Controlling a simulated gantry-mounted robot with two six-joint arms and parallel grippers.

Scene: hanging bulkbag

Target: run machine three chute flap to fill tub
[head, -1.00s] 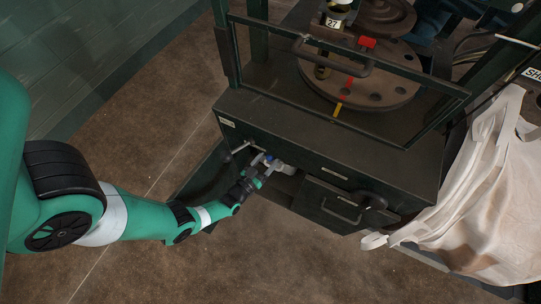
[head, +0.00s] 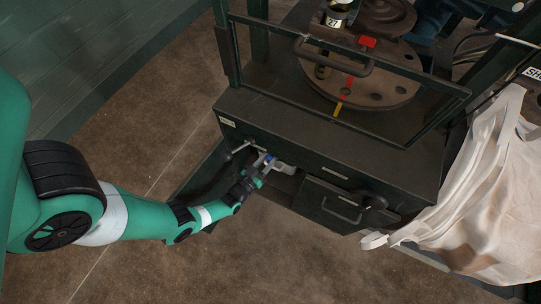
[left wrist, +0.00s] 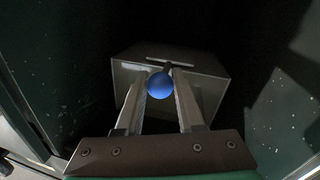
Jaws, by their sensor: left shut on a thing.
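My left gripper (head: 264,163) reaches under the front of the dark green machine cabinet (head: 300,140). In the left wrist view its two fingers (left wrist: 160,92) are shut on a blue ball knob (left wrist: 160,84). The knob also shows small in the head view (head: 269,158). Behind the knob, the left wrist view shows a grey box-shaped metal part (left wrist: 208,92) with a slot on top; I cannot tell whether it is the chute or its flap. A pale grey rounded piece (head: 287,169) sits just right of the fingers. I cannot make out the tub. My right gripper is out of view.
A drawer with a bar handle (head: 341,208) and a black knob (head: 373,197) are right of my left gripper. A pale bulk bag (head: 490,200) hangs at the right. A round turntable (head: 380,85) sits above the cabinet. The floor in front is clear.

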